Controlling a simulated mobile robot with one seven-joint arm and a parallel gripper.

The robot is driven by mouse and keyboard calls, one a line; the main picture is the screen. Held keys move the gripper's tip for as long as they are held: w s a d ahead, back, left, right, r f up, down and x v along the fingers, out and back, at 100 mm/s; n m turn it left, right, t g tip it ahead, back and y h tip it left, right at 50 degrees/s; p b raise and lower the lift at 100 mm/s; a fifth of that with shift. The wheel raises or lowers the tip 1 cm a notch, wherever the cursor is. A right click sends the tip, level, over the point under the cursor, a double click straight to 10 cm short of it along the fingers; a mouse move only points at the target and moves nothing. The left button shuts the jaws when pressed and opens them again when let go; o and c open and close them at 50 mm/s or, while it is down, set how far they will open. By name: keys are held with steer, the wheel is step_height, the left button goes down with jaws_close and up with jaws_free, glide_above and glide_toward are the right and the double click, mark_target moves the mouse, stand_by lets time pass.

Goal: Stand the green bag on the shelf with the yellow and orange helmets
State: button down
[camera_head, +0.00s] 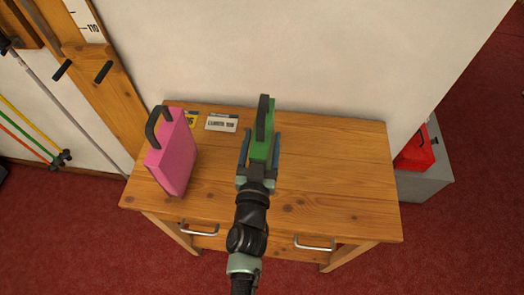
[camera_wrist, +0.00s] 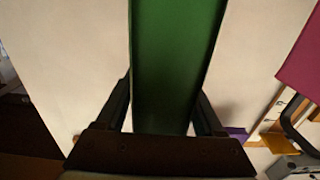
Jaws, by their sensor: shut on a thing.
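The green bag (camera_head: 261,147) is held in my gripper (camera_head: 260,160) over the wooden table. It is seen narrow side on, with a dark handle toward the wall. My gripper's two fingers lie on either side of the bag, shut on it. In the wrist view the green bag (camera_wrist: 172,70) fills the middle between the fingers (camera_wrist: 168,110). I cannot tell whether its base touches the tabletop. The shelf and the yellow and orange helmets are not in view.
A pink bag (camera_head: 174,160) with a dark handle stands at the left of the table (camera_head: 340,165). Small labels (camera_head: 221,123) lie near the wall. The table's right side is clear. A red object (camera_head: 414,152) sits on a grey box (camera_head: 430,183) at the right. Poles lean at the left.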

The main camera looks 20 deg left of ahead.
steer(key=shift+w+f+b, duration=0.1)
steer(key=shift+f+b, duration=0.55)
steer(key=shift+f, duration=0.85)
jaws_free()
steer(key=shift+f, duration=0.15)
steer(key=b+v, duration=0.1)
steer(key=v, duration=1.1)
steer(key=shift+r, duration=0.2)
